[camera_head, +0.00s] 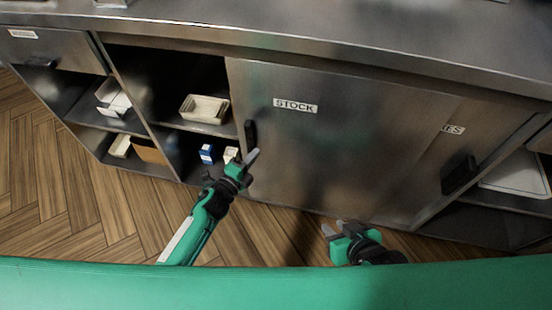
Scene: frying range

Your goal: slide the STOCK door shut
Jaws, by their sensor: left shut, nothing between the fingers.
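The STOCK door (340,150) is a grey metal sliding panel with a white STOCK label near its top left. It stands to the right of an open cabinet bay (165,75), whose shelves show. A black handle (250,134) is at the door's left edge. My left gripper (246,159) is shut and empty, just below the handle and close to the door's left edge; I cannot tell whether it touches. My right gripper (334,227) is low in front of the door, apart from it, with its fingertips spread.
A second panel with a partly hidden label ending in ES (453,129) and a black handle (459,175) is at the right. The open bay holds a beige tray (205,108) and small boxes (207,154). The counter edge (330,47) runs above. The wooden floor (95,200) is clear.

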